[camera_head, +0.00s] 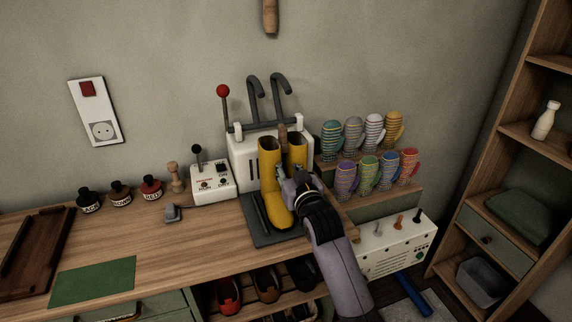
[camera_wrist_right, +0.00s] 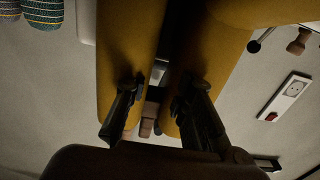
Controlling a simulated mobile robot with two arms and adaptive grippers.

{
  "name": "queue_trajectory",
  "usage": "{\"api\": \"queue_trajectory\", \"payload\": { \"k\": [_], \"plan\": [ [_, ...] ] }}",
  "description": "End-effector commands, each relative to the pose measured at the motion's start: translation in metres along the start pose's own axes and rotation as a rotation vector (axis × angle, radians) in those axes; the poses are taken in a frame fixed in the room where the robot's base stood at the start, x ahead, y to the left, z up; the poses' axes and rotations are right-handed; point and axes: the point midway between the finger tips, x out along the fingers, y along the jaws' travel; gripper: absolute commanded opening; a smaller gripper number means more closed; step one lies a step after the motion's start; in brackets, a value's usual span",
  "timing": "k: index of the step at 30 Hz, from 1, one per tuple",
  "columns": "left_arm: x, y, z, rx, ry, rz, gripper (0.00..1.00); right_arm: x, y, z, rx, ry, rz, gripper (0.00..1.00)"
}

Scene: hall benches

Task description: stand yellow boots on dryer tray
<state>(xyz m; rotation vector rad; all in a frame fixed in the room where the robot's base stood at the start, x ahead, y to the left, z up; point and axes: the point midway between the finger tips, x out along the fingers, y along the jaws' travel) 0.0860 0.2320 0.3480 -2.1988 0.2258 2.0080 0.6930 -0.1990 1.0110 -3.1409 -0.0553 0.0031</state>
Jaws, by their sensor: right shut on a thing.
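The pair of yellow boots (camera_head: 269,178) is upright, side by side, in front of the white dryer and over the dark dryer tray (camera_head: 262,238). I cannot tell whether the soles touch the tray. My right gripper (camera_head: 287,178) is at the boots' shafts, shut on the boots, and its arm hides much of the right boot. In the right wrist view the yellow shafts (camera_wrist_right: 128,60) fill the middle, with my gripper's dark fingers (camera_wrist_right: 160,108) against them. A brown wooden piece (camera_head: 283,136) shows between the boot tops. My left gripper is not in view.
The white dryer (camera_head: 240,160) with two bent dark pipes and a red-knobbed lever stands behind. A control box (camera_head: 211,182) is left, and striped mittens (camera_head: 345,180) stand on a rack right.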

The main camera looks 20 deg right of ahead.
Motion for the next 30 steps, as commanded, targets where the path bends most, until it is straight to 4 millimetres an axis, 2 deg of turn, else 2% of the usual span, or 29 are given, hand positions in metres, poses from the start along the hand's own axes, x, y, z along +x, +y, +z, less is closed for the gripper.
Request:
{"api": "queue_trajectory", "payload": {
  "k": [9,10,18,30],
  "plan": [
    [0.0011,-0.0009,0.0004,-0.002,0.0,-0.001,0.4,-0.0001,-0.0001,0.0005,0.0,0.006,0.0,0.0],
    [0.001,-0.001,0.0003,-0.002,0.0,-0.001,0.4,-0.0002,0.0,0.0024,0.0,0.001,0.0,0.24],
    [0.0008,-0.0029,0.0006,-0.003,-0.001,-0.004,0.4,-0.0002,-0.0001,0.0022,0.0,0.001,0.0,0.42],
    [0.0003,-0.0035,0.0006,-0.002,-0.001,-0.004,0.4,-0.0027,0.0,-0.0002,0.0,0.0,0.0,0.43]
  ]
}}
